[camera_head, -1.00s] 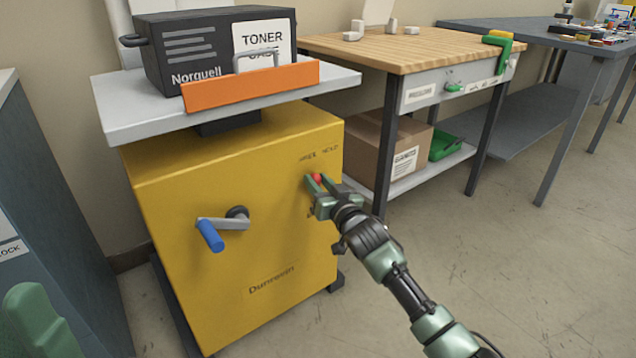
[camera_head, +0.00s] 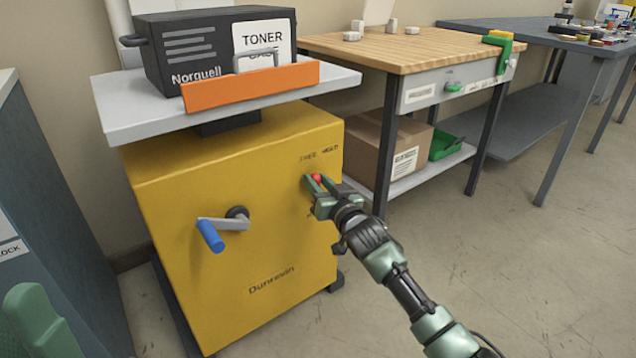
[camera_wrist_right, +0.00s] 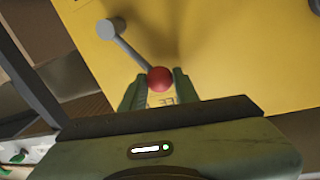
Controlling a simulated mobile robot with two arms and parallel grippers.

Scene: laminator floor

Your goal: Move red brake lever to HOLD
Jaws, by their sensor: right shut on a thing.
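The red brake lever's ball knob (camera_head: 316,178) is at the upper right of the yellow cabinet's front (camera_head: 270,255). My right gripper (camera_head: 315,181) is shut on this knob. In the right wrist view the red knob (camera_wrist_right: 159,79) sits between the two green fingers of my right gripper (camera_wrist_right: 157,88). A grey lever arm (camera_wrist_right: 134,52) runs from the knob up and left to a round grey pivot (camera_wrist_right: 112,27). In the head view the gripper hides the lever arm. Small dark lettering (camera_head: 318,153) stands above the knob, too small to read surely. My left gripper is not in view.
A crank with a blue handle (camera_head: 210,235) sticks out left of the lever. Above, a grey shelf (camera_head: 130,120) overhangs the cabinet and bears a toner case (camera_head: 205,55). A wooden bench (camera_head: 390,48) stands at right. The floor at right is clear.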

